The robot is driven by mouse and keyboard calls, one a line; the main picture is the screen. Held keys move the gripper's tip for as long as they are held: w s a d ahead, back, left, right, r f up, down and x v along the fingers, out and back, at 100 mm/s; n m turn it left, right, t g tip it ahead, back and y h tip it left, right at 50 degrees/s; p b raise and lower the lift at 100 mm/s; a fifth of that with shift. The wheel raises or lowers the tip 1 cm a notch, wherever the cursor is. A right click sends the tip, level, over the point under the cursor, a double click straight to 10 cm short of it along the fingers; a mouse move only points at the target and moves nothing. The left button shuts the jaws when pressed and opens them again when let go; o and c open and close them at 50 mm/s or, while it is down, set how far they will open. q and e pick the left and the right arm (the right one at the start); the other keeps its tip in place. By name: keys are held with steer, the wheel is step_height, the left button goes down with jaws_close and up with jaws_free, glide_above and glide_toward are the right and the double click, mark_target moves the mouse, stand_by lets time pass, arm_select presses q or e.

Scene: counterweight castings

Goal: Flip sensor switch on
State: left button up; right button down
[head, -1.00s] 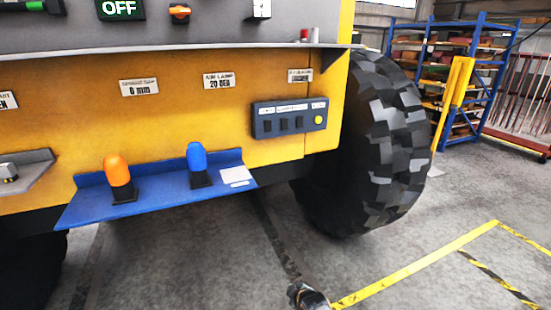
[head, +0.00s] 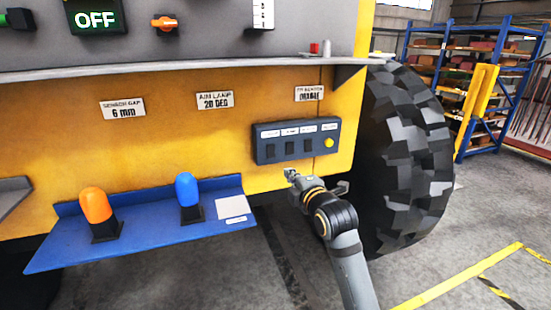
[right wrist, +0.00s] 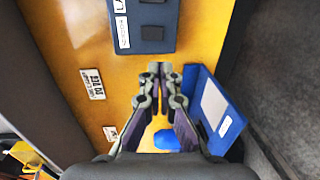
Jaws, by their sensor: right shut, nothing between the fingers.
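A dark blue-grey switch panel (head: 297,140) is fixed low on the yellow machine side, left of the big tyre. It carries a row of small dark switches under white labels too small to read, and a yellow button (head: 329,143) at its right end. Which switch is the sensor's, and its position, I cannot tell. My right gripper (head: 290,174) is shut and empty just below the panel. In the right wrist view the closed fingertips (right wrist: 160,70) lie near the end of the panel (right wrist: 150,15), and contact is not clear. My left gripper is out of view.
A blue shelf (head: 150,235) with an orange lamp (head: 96,205) and a blue lamp (head: 187,190) juts out at the left. The large tyre (head: 410,160) stands close on the right. A grey ledge (head: 200,67) overhangs above.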

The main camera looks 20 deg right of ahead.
steer(key=p, duration=0.5)
glide_toward(271, 157)
steer(key=w, duration=0.6)
steer(key=shift+w+f, duration=0.25)
steer(key=shift+w, duration=0.05)
steer(key=shift+w+a+f, duration=0.1)
steer(key=shift+w, duration=0.05)
